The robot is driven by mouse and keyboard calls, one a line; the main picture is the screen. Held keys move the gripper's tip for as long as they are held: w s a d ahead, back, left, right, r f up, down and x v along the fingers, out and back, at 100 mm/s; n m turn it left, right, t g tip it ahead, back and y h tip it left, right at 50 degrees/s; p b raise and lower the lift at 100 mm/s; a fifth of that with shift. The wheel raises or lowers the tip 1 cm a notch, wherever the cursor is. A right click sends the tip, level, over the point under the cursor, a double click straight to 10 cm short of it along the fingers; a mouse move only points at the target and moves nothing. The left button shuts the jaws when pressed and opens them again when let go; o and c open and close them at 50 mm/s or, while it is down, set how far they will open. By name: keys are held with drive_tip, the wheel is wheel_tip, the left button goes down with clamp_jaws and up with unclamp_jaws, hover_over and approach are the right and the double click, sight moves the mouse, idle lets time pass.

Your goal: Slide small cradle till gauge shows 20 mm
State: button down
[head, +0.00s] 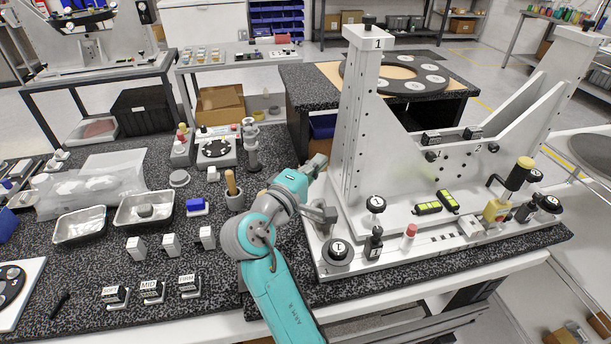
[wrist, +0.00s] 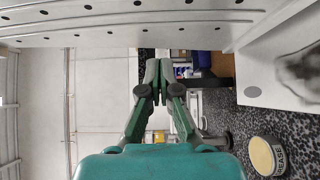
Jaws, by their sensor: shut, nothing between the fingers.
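The mirror fixture (head: 352,120) is a tall light-grey frame on a long base plate. Its base carries two black-and-yellow-green devices (head: 428,208), whose readings are too small to make out. A pale block (head: 472,228) sits beside a black-and-white marked strip (head: 442,238) on the front of the base. I cannot tell which part is the small cradle or the gauge. My gripper (head: 318,162) is beside the fixture's left upright, above the base's left end. In the wrist view my gripper (wrist: 158,68) has its fingers together, with nothing between them.
Left of my arm are metal trays (head: 80,226), small blocks and a wooden-handled tool (head: 231,184). A grease tin (wrist: 266,156) shows in the wrist view.

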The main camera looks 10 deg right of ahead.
sight(345, 154)
drive_tip(key=shift+d, duration=2.05)
drive_tip(key=shift+d, duration=0.5)
drive_tip(key=shift+w, duration=0.1)
